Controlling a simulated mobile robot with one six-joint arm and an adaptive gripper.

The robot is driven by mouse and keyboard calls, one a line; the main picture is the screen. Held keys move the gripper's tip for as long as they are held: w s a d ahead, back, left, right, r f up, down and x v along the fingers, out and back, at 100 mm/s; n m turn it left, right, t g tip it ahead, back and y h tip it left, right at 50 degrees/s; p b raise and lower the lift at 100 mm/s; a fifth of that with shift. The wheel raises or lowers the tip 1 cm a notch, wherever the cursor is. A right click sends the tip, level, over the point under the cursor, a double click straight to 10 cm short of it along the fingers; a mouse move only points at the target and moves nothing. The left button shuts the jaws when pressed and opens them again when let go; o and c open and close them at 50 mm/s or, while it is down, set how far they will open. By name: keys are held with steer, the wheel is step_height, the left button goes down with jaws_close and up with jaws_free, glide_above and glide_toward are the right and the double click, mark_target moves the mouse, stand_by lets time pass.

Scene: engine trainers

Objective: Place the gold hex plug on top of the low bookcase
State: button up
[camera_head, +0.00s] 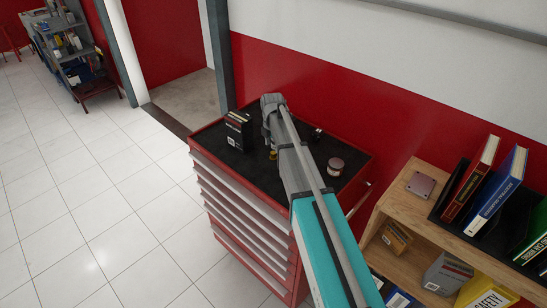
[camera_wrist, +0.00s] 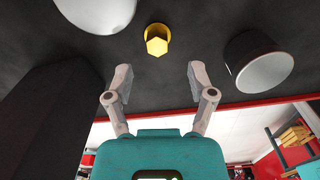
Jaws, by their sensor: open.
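The gold hex plug (camera_wrist: 157,40) stands on the black top of the red tool cabinet, ahead of and between my open fingers in the wrist view. In the head view, the plug (camera_head: 273,155) shows as a small gold spot beside my arm. My gripper (camera_wrist: 158,84) is open and empty, with the plug beyond its fingertips and not touching. In the head view the gripper is mostly hidden behind my arm. The low bookcase (camera_head: 397,206) is wooden and stands to the right of the cabinet.
On the red cabinet (camera_head: 191,150) stand a black box (camera_head: 238,131), a round tin (camera_head: 336,167) and a small dark item (camera_head: 317,135). The bookcase top holds a square brownish plate (camera_head: 421,184) and several books (camera_head: 497,190). Some bare wood shows around the plate.

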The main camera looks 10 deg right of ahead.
mark_target(272, 153)
steer(key=shift+w+f+b, duration=0.15)
steer(key=shift+f+b, duration=1.9)
steer(key=shift+f, duration=0.25)
jaws_close()
